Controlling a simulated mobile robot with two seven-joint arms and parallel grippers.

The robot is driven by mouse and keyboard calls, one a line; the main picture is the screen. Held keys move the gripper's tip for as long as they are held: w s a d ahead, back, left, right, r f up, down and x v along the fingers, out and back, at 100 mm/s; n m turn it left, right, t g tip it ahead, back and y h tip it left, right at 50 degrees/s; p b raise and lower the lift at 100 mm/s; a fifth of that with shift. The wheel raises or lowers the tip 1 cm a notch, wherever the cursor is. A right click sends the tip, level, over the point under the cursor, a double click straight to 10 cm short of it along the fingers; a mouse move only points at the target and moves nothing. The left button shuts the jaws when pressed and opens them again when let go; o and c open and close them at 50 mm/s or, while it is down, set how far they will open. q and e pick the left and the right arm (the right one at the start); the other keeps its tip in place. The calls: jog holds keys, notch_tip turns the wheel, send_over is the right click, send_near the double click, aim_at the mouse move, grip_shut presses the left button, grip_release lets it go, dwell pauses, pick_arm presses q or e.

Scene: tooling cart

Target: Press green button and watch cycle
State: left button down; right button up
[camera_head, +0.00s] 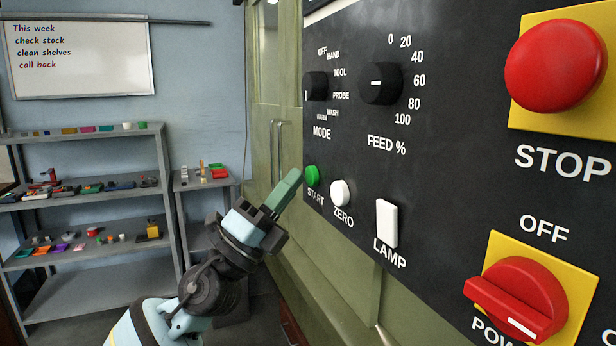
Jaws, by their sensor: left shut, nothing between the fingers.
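The green START button (312,176) is on the left part of a dark control panel (450,130), below the mode knob. My left gripper (291,183) is shut and empty, with its green fingertips pointing up and right at the button. The tips are beside the button's left edge; I cannot tell whether they touch it. My right gripper is not in view.
Close to START are the white ZERO button (340,193) and the white LAMP switch (387,223). The red STOP button (553,65) and a red power knob (516,299) are at the right. Grey shelves (90,204) with small items stand at the back left.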

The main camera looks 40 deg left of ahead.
pick_arm(q)
jog(key=shift+w+d, duration=0.25)
jog(key=shift+w, duration=0.25)
dwell(1.2)
jog(key=shift+s+f, duration=0.2)
jog(key=shift+s+a+r, duration=0.1)
jog(key=shift+s+a, duration=0.25)
jog(key=shift+s, duration=0.2)
jog(key=shift+s+a, duration=0.4)
jog(key=shift+s, duration=0.35)
jog(key=shift+s+a, duration=0.35)
jog(key=shift+s, duration=0.4)
jog(key=shift+s+a, duration=0.4)
jog(key=shift+s, duration=0.35)
dwell(3.3)
